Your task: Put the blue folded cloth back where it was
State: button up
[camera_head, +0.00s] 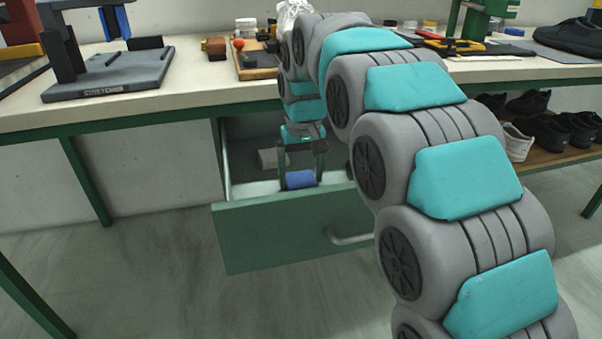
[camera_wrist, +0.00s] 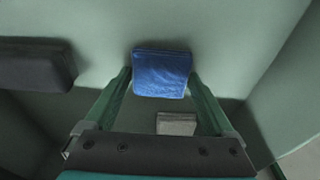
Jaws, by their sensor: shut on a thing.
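The blue folded cloth (camera_head: 300,179) is between the fingers of my gripper (camera_head: 300,182), inside the open drawer (camera_head: 290,236). In the wrist view the cloth (camera_wrist: 161,74) lies between the two green fingertips of my gripper (camera_wrist: 161,78), which is shut on it. The cloth is inside the drawer walls. I cannot tell whether it touches the drawer floor (camera_wrist: 110,22).
In the drawer, a dark block (camera_wrist: 36,66) lies left of the cloth and a small grey block (camera_wrist: 176,124) is nearby in the wrist view. The workbench (camera_head: 150,104) is above the drawer. Shoes (camera_head: 550,128) stand on a shelf at the right.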

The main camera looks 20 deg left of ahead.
aim_at(303, 183)
jog(key=shift+f, duration=0.15)
jog(key=o, duration=0.9)
jog(key=shift+r, duration=0.6)
notch_tip(303, 183, up, 11)
jog(key=s, duration=0.1)
jog(key=shift+s+d, duration=0.15)
jog(key=shift+d, duration=0.25)
